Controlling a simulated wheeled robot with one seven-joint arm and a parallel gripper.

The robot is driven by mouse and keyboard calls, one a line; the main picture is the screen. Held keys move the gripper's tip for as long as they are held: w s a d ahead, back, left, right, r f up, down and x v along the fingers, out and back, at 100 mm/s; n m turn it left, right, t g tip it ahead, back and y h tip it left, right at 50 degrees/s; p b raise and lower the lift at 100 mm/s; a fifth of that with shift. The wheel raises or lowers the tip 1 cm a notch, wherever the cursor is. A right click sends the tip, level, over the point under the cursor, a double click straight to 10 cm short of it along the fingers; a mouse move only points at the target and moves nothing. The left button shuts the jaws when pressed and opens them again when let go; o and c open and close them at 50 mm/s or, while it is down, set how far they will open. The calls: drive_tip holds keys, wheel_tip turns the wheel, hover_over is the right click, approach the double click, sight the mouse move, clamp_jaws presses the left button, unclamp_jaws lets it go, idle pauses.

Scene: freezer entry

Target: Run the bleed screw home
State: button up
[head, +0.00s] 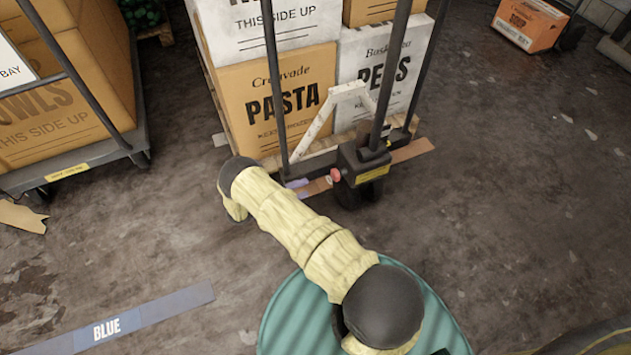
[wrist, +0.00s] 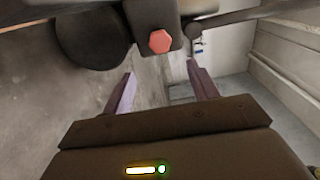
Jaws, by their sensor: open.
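The bleed screw appears to be the red hexagonal head (wrist: 159,41) on a dark block (wrist: 152,14) in the wrist view. It also shows as a red knob (head: 336,174) on the left side of the black pump unit (head: 362,170) in the head view. My gripper (wrist: 160,82) is open and empty. In the wrist view its two fingers stand apart, with the red head beyond and above the gap between them, not touching. In the head view my gripper (head: 308,188) is close to the left of the red knob. How deep the screw sits cannot be told.
A pallet truck carries stacked boxes, among them a PASTA box (head: 275,100) and a PEAS box (head: 380,75). A loaded cart (head: 140,140) stands at the left. An orange box (head: 528,22) sits at the back right. The floor at the right is mostly clear.

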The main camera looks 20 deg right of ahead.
drive_tip(key=a, duration=0.5)
drive_tip(key=shift+s, duration=0.1)
idle(0.4)
